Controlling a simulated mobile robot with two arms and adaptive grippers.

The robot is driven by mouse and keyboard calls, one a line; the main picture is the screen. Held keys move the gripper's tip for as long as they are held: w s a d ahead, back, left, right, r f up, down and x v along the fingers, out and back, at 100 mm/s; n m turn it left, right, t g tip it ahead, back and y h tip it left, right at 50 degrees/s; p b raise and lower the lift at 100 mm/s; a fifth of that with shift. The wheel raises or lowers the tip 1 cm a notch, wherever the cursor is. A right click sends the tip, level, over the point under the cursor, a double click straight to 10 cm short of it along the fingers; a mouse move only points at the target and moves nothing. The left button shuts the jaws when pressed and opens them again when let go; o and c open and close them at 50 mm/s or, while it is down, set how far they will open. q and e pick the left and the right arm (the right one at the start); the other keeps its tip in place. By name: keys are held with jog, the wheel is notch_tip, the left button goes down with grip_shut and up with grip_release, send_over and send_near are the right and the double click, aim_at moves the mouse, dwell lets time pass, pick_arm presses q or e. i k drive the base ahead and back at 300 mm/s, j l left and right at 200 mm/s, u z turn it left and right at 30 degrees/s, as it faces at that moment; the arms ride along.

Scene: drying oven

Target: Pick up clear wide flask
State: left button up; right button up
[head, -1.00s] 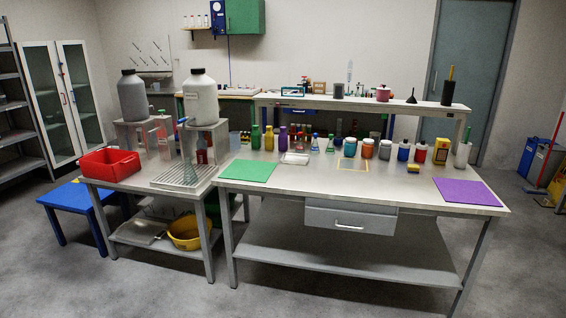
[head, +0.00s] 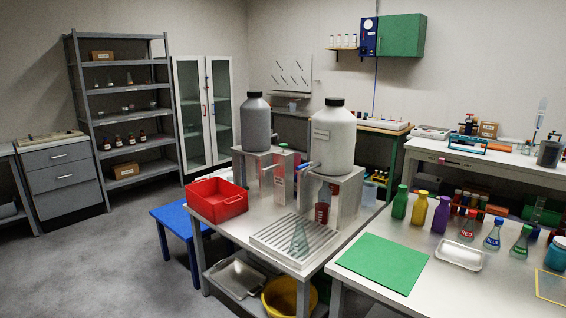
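Neither of my grippers shows in the head view.
Dark grey (head: 256,124) and white (head: 333,138) jugs stand on metal stands behind the rack. A red bin (head: 217,199) is left of it. A green mat (head: 378,262) and several bottles occupy the right table. Floor at the lower left is clear.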

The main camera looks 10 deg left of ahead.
aim_at(299, 246)
jog(key=i+j+z, duration=0.35)
jog(key=i+j, duration=0.75)
jog(key=j, duration=0.15)
jog(key=i+j+z, duration=0.15)
jog(key=j, duration=0.25)
jog(key=i+j+z, duration=0.1)
jog(key=j, duration=0.3)
jog(key=i, duration=0.1)
